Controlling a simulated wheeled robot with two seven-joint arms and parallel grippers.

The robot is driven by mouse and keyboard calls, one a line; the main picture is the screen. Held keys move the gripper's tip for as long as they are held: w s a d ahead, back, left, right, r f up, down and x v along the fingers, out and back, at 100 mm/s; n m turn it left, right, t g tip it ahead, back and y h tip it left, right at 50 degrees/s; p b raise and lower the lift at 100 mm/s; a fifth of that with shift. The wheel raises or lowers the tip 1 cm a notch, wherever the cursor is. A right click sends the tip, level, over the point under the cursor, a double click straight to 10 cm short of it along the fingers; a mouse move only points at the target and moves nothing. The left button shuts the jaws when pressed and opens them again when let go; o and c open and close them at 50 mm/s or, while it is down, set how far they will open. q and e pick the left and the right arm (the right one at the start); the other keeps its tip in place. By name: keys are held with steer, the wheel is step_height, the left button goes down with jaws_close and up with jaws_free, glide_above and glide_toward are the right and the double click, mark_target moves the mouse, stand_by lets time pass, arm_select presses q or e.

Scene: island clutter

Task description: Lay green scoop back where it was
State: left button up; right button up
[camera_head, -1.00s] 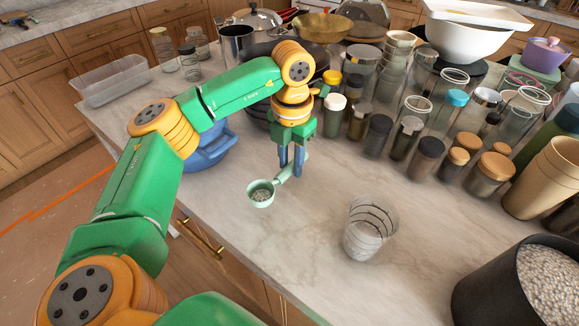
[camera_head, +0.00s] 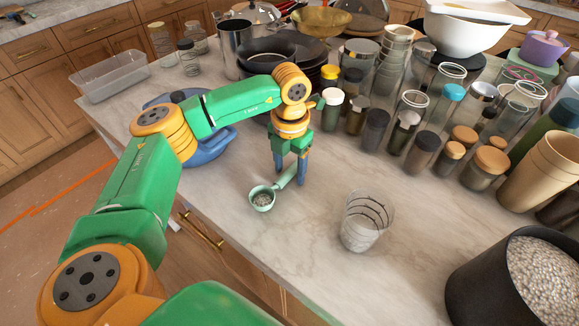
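The green scoop (camera_head: 262,199) is a small pale-green cup with a straight handle. It appears to rest upright on the marble counter, left of the clear ribbed cup (camera_head: 365,222). Greyish grains show inside the scoop. Its handle points up and right, toward my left gripper (camera_head: 290,178). The gripper points down with its two blue fingers spread apart, one on each side of the handle's end. It looks open around the handle, though exact contact is hard to see. My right gripper is not in view.
A dark pot of pale grains (camera_head: 473,290) stands at the lower right. Several lidded jars crowd the counter's right and back. A blue pot (camera_head: 208,150) sits behind my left arm, and a clear bin (camera_head: 110,77) at far left. The front counter around the scoop is clear.

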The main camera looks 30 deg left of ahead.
mark_target(290, 170)
arm_select(q)
steer(key=shift+r, duration=0.1)
steer(key=shift+r+p, duration=0.4)
steer(key=shift+r, duration=0.05)
step_height(290, 170, up, 8)
steer(key=shift+w+r+b, duration=0.1)
steer(key=shift+b, duration=0.85)
step_height(290, 170, up, 4)
steer(key=shift+f+p, duration=0.25)
steer(key=shift+p, duration=0.25)
